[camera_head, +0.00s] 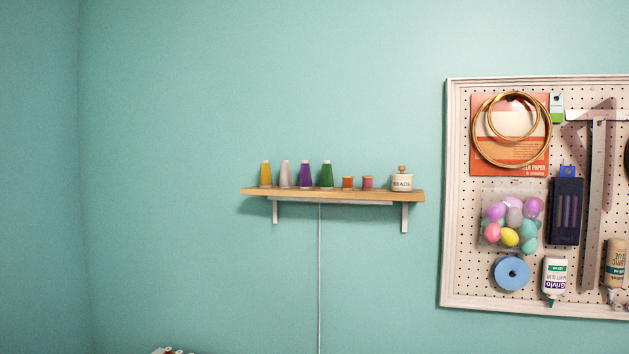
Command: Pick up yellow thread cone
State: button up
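The yellow thread cone (266,174) stands upright at the left end of a small wooden wall shelf (340,197). A whitish thread cone (285,174) stands just to its right. My gripper is not in view, so its distance from the cone and its state do not show.
Farther right on the shelf are a purple cone (305,175), a green cone (327,175), two small spools (348,183) and a beads jar (402,181). A pegboard (453,200) with craft supplies hangs at right. A thin cord (319,270) hangs below the shelf. The wall left of the shelf is bare.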

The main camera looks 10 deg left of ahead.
aim_at(265, 177)
jog(key=i+j+z, duration=0.15)
jog(key=j, duration=0.9)
jog(key=j+z, duration=0.1)
jog(key=j, duration=0.9)
